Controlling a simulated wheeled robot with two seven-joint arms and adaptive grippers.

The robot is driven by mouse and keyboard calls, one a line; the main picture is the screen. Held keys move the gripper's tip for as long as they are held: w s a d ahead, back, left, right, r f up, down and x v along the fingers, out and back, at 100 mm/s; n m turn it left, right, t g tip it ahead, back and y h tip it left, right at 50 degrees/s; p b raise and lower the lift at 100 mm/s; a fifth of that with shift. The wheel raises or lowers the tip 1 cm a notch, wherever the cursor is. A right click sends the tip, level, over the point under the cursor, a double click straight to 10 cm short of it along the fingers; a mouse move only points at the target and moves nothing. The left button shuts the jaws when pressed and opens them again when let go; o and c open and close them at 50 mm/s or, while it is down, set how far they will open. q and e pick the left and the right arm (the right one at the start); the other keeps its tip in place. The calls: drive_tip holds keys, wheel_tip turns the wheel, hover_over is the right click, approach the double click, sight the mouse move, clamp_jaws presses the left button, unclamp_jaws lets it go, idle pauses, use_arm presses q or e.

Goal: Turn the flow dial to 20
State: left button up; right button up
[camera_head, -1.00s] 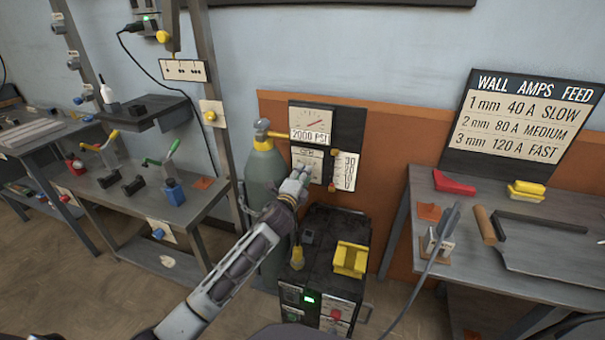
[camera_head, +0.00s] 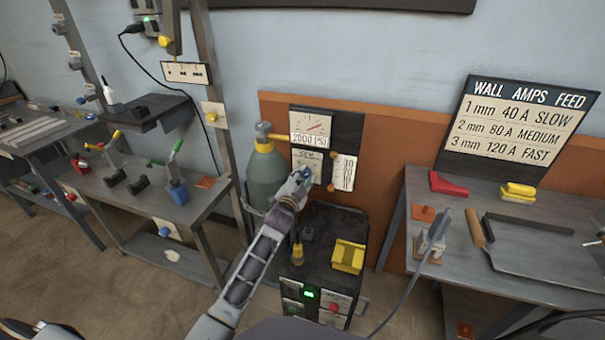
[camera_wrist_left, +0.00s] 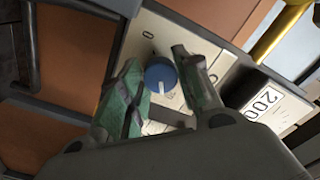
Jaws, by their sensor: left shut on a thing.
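The flow dial is a blue round knob (camera_wrist_left: 160,76) with a white pointer line, set on a pale scale plate (camera_wrist_left: 146,42). It sits between the two greenish fingers of my left gripper (camera_wrist_left: 163,92) in the left wrist view. The gripper is shut on the knob. In the head view my left gripper (camera_head: 304,178) reaches the lower panel under the "2000 PSI" gauge (camera_head: 311,125), and a bit of blue shows at its fingertips. Most of the scale is hidden, so I cannot read the setting. My right gripper is not in view.
A grey-green gas cylinder (camera_head: 266,174) with a yellow valve stands left of the panel. A black welder box (camera_head: 322,255) with a yellow block (camera_head: 348,257) is below. A number plate (camera_head: 344,172) is right of the dial. Workbenches stand on both sides.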

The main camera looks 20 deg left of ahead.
use_arm(q)
drive_tip(key=shift+f+n+p, duration=0.1)
drive_tip(key=shift+n+p, duration=0.8)
drive_tip(key=shift+n, duration=0.5)
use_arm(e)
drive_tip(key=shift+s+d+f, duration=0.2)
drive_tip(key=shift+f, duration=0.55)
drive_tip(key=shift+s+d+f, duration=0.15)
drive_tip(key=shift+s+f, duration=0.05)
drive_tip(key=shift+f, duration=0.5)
use_arm(q)
drive_tip(key=o, duration=1)
drive_tip(key=shift+o, duration=0.2)
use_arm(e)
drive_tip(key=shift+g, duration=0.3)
use_arm(q)
drive_tip(key=s, duration=1.2)
drive_tip(key=shift+a, duration=0.2)
